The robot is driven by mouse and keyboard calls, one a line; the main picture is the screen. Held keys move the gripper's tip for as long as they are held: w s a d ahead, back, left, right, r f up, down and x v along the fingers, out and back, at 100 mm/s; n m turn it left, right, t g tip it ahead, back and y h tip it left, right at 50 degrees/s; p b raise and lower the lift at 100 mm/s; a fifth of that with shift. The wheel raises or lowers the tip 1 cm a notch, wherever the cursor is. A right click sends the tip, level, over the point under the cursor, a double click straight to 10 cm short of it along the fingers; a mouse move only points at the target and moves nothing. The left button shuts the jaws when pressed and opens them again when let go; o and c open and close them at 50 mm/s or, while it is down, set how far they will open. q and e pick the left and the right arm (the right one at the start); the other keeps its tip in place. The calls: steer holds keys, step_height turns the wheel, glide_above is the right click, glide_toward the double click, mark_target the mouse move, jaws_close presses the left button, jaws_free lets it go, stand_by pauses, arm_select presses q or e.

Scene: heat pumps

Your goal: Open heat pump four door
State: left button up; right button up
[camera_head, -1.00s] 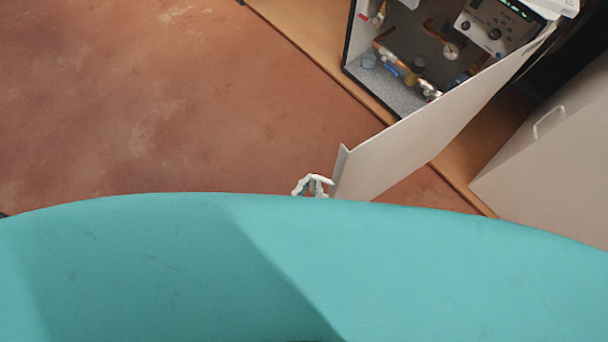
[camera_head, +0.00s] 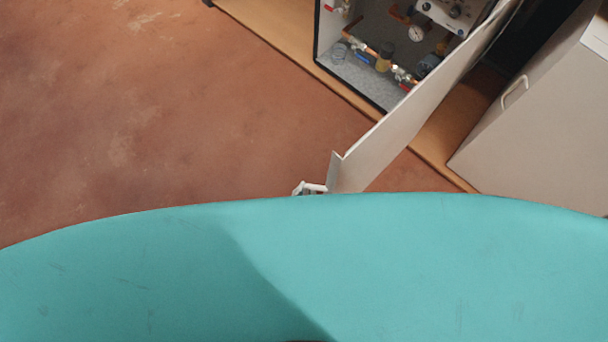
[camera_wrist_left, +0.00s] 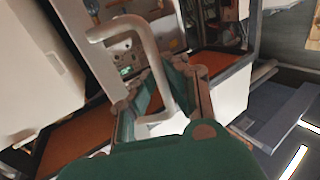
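A heat pump cabinet (camera_head: 366,65) stands at the upper right of the head view with its interior showing. Its pale door (camera_head: 415,105) stands well open and juts out over the floor; no number is readable on it. The white door handle (camera_head: 312,187) shows at the door's near end, partly hidden by my teal body. In the left wrist view the curved handle (camera_wrist_left: 145,38) passes between the fingers of my left gripper (camera_wrist_left: 161,76). The fingertips close in on either side of its bar. My right gripper is in neither view.
A second closed cabinet (camera_head: 540,120) with a white handle (camera_head: 515,92) stands to the right. Both rest on a wooden platform (camera_head: 290,55). Reddish-brown floor (camera_head: 150,110) is clear on the left. Pipes, valves and a gauge (camera_head: 416,33) fill the open cabinet.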

arm_select(q)
steer(key=shift+o, duration=0.6)
steer(key=v, duration=0.7)
steer(key=shift+s, duration=0.2)
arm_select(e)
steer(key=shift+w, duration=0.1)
